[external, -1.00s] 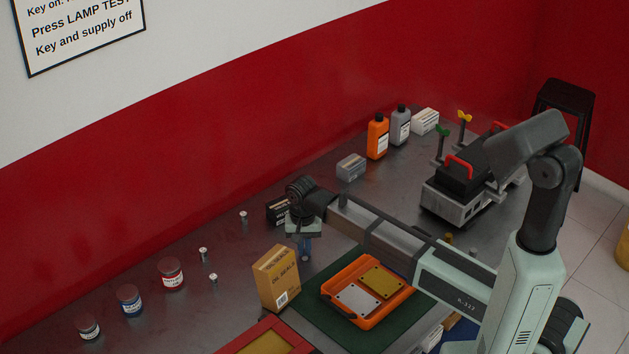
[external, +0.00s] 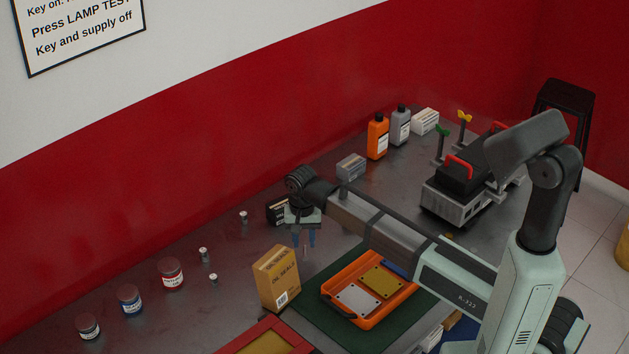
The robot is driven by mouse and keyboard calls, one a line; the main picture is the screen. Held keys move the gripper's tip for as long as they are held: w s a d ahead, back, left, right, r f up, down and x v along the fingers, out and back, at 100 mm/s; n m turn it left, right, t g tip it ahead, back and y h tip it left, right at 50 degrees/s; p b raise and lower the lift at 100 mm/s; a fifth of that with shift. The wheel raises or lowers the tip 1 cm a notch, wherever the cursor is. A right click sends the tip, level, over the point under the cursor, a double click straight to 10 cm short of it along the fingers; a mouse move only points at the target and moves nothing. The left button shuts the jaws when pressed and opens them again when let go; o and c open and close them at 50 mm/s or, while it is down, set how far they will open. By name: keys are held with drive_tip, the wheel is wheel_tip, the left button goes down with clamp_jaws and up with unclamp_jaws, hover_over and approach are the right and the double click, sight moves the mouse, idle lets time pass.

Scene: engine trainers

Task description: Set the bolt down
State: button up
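Three small silver, bolt-like pieces stand on the dark bench left of my gripper: a far piece (external: 243,216), a middle piece (external: 203,253) and a near piece (external: 213,278). I cannot tell which, if any, is the task's bolt. My gripper (external: 304,240) points down above the bench, behind the oil seals box.
The oil seals box (external: 276,278) stands just in front of my gripper. An orange tray (external: 367,318) with plates lies on a green mat (external: 312,314) to the right. A dark box (external: 277,211) is close behind the gripper. Jars (external: 171,274) stand left.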

wheel_tip(320, 180, up, 9)
drive_tip(key=shift+a, duration=0.15)
drive_tip(key=shift+f, duration=0.1)
idle(0.3)
